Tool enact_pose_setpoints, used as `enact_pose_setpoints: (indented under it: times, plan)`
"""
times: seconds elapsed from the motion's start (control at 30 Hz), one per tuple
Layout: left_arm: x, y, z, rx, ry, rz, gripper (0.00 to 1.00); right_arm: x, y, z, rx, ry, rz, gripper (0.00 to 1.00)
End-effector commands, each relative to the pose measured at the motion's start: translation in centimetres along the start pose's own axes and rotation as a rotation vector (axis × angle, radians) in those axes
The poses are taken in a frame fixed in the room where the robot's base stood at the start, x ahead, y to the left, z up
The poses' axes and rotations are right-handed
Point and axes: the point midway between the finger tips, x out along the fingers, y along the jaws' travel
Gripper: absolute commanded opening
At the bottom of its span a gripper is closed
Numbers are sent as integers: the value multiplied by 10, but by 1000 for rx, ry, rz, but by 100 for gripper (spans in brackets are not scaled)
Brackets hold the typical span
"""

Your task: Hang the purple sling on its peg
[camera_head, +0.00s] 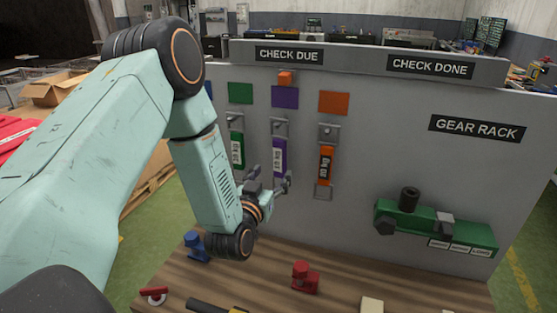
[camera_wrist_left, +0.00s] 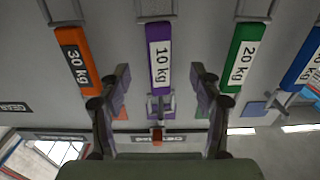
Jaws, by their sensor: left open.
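The purple sling (camera_head: 279,157) hangs against the grey board at the peg (camera_head: 279,126) under the purple square (camera_head: 285,97). It shows upside down in the left wrist view (camera_wrist_left: 160,60) with a "10 kg" label. My left gripper (camera_head: 272,180) is open in front of the sling's lower part, one finger on each side. In the left wrist view the open fingers (camera_wrist_left: 161,78) are apart from the sling, which lies between and beyond them. The sling's lower end is partly hidden by the gripper in the head view. My right gripper is not in view.
A green sling (camera_head: 237,150) hangs left of the purple one and an orange sling (camera_head: 325,165) right of it. A blue sling (camera_wrist_left: 303,62) shows in the wrist view. A small orange block (camera_head: 286,78) sits above the purple square. A green geared part (camera_head: 460,236) is on the board's right.

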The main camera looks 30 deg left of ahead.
Motion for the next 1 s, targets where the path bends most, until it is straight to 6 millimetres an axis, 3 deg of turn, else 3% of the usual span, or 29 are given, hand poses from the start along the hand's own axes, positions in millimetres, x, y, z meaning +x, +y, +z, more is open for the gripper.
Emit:
enact_pose_setpoints:
  times: [1.0]
  plan:
    - [-27,0,0,0,1,0,64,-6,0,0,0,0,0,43]
